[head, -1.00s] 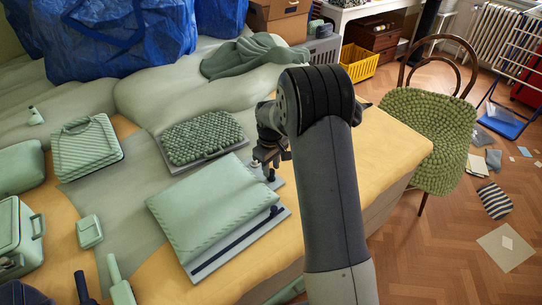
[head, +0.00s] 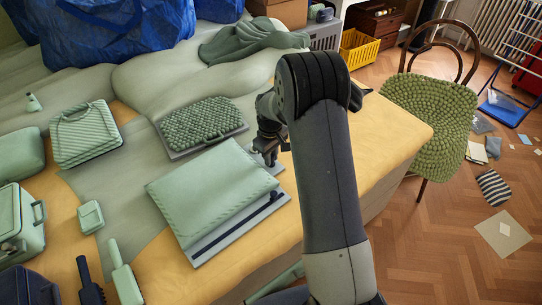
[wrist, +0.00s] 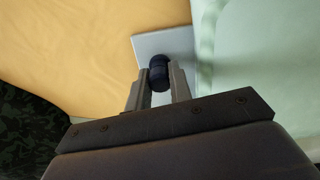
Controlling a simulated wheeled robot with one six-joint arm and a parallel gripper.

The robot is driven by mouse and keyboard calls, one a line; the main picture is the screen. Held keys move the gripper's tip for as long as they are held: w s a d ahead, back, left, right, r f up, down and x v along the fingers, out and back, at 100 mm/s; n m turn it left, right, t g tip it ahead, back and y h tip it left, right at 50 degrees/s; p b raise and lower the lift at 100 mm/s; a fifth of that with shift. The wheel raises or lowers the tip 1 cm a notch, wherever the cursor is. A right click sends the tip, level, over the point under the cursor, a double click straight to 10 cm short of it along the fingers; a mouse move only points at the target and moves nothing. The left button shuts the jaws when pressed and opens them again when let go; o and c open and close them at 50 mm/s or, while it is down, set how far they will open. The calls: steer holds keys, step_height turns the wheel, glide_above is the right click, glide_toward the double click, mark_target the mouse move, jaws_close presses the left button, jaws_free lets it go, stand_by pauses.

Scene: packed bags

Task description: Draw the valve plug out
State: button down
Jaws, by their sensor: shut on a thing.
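The valve plug (wrist: 159,72) is a dark navy rounded knob in the wrist view. It stands at the corner of a light grey plate (wrist: 147,44), beside a pale green surface. My gripper (wrist: 157,82) is shut on the plug, with one finger on each side of it. In the head view my gripper (head: 268,158) is at the far right corner of the flat pale green bag (head: 210,195). There the plug is mostly hidden by my gripper and cannot be made out clearly. Whether its lower end is seated cannot be told.
A knobbly green bag (head: 203,122) lies just behind and left of my gripper. A striped green case (head: 86,135) and a small green box (head: 90,216) lie farther left. Bare yellow cover (head: 345,160) is to the right, up to the bed's edge. A chair (head: 428,115) stands beyond.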

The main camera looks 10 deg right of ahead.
steer(key=shift+r, duration=0.15)
steer(key=shift+r+p, duration=1.2)
steer(key=shift+r, duration=0.5)
steer(key=shift+w, duration=0.1)
stand_by(0.3)
